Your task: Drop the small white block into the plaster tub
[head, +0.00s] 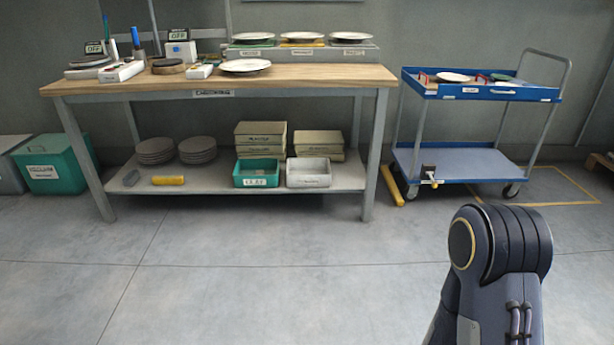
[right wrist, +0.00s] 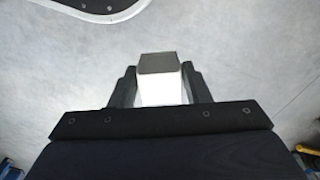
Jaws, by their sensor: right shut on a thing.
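In the right wrist view my right gripper (right wrist: 160,85) is shut on a small white block (right wrist: 160,92), held between its two fingers with a grey-looking end face. In the head view only a link of my right arm shows at the lower right; the gripper and block are outside it. A white tub (head: 308,182) with a small label, too blurred to read surely, stands on the bench's lower shelf and looks like the plaster tub. A green tub (head: 257,182) labelled CLAY stands just left of it. My left gripper is not in view.
The workbench (head: 300,76) carries plates and small devices. Its lower shelf (head: 215,178) also holds stacked plates, boxes and a yellow roll (head: 168,180). A blue cart (head: 470,165) stands right of the bench. A lidded green bin (head: 50,168) stands left. The floor in front is clear.

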